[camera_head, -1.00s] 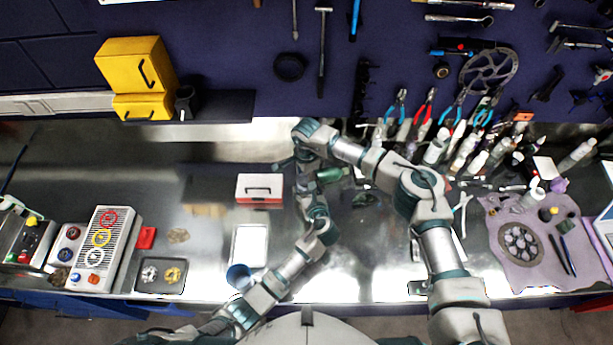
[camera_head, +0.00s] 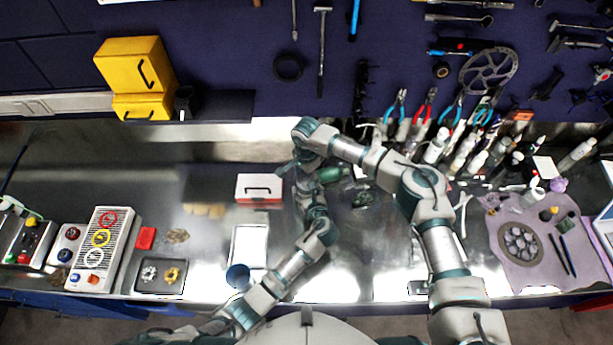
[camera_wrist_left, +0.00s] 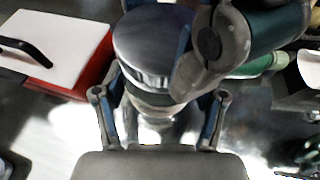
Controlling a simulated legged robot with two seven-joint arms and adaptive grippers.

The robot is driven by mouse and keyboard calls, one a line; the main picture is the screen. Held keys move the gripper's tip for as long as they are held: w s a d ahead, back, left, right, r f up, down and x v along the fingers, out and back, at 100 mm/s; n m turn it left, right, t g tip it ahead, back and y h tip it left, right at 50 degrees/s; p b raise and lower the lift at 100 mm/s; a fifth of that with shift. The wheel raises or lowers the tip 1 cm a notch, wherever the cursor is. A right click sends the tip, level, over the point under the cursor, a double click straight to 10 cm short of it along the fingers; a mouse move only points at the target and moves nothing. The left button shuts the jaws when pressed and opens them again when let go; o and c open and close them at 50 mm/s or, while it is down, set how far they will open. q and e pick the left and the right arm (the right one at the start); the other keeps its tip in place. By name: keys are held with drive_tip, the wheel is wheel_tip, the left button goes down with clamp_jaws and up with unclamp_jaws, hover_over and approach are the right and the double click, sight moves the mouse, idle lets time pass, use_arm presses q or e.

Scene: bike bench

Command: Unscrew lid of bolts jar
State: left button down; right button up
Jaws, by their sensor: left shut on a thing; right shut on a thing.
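The jar (camera_wrist_left: 152,103) stands upright in the left wrist view, with a wide dark lid (camera_wrist_left: 150,42) on top. My left gripper (camera_wrist_left: 160,112) is shut on the jar's body below the lid, one finger on each side. My right gripper comes in from the upper right in the left wrist view, with its finger (camera_wrist_left: 190,75) against the lid's side; it is shut on the lid. In the head view, my left gripper (camera_head: 308,184) and my right gripper (camera_head: 301,165) meet near the middle of the bench, and the arms mostly hide the jar. The jar's contents cannot be made out.
A red box with a white lid (camera_head: 259,187) stands just left of the grippers. A green bottle (camera_head: 330,174) lies close on the right. Several bottles (camera_head: 468,146) stand at the back right.

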sight(306, 179)
use_arm(q)
drive_tip(key=shift+a+f, duration=0.1)
drive_tip(key=shift+f, duration=0.1)
use_arm(e)
drive_tip(key=shift+r, duration=1.05)
drive_tip(key=shift+a, duration=0.1)
drive_tip(key=shift+r, duration=2)
use_arm(q)
drive_tip(key=shift+c, duration=0.5)
unclamp_jaws()
drive_tip(key=shift+o, duration=0.5)
drive_tip(key=shift+r, duration=0.1)
